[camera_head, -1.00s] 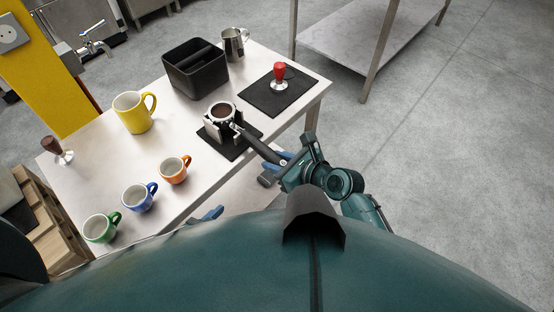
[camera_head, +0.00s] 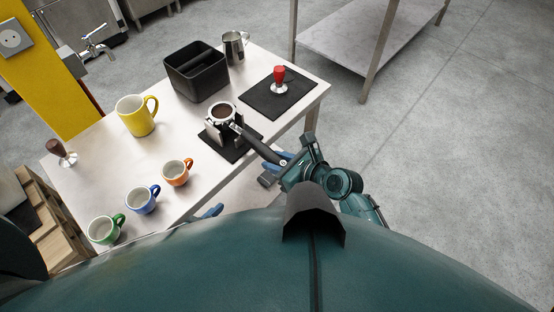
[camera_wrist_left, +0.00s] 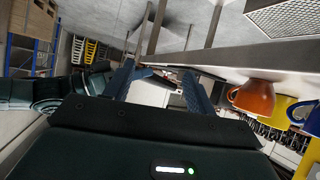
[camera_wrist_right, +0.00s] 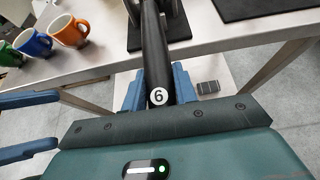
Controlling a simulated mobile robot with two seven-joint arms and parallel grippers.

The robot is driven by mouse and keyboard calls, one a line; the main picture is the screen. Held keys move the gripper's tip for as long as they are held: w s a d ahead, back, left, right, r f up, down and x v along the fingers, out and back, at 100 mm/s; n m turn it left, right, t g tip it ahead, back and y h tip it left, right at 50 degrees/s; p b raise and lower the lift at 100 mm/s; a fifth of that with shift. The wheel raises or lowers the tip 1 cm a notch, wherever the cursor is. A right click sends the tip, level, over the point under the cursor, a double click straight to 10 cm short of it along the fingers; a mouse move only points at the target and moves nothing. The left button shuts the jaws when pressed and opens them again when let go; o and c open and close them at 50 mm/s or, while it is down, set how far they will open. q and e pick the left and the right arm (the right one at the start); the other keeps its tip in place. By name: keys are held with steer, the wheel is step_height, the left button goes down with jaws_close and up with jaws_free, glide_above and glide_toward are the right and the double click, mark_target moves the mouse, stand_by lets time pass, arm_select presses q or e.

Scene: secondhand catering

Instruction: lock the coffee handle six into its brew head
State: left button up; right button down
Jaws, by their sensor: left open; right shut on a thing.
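Coffee handle six (camera_head: 262,148) has a black grip and a round metal basket filled with brown grounds (camera_head: 222,110). Its basket end is at the black and metal stand (camera_head: 212,134) on a small dark mat; I cannot tell whether it rests there or is slightly raised. My right gripper (camera_head: 282,160) is shut on the black grip, whose end shows a "6" disc (camera_wrist_right: 158,97) in the right wrist view. My left gripper (camera_head: 211,212) is open and empty beside the table's front edge; its two blue fingers (camera_wrist_left: 160,82) show in the left wrist view. I cannot make out a brew head.
Orange (camera_head: 177,172), blue (camera_head: 141,199) and green (camera_head: 105,229) cups line the front of the white table (camera_head: 88,180). Behind are a yellow mug (camera_head: 136,116), black knock box (camera_head: 196,72) and metal jug (camera_head: 233,47). A red tamper (camera_head: 279,79) stands on a mat at right.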

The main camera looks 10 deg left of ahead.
mark_target(262, 145)
steer(key=shift+r, duration=0.2)
step_height(262, 145, up, 4)
steer(key=p, duration=0.5)
steer(key=shift+r+p, duration=0.15)
steer(key=shift+p, duration=0.15)
steer(key=shift+r+p, duration=0.85)
steer(key=shift+p, duration=0.25)
arm_select(q)
steer(key=a, duration=0.1)
steer(key=g+y, duration=0.1)
steer(key=s+a, duration=0.1)
steer(key=shift+s+a+r, duration=0.1)
steer(key=shift+a+r, duration=0.2)
steer(key=shift+a, duration=0.05)
arm_select(e)
steer(key=shift+f, duration=0.1)
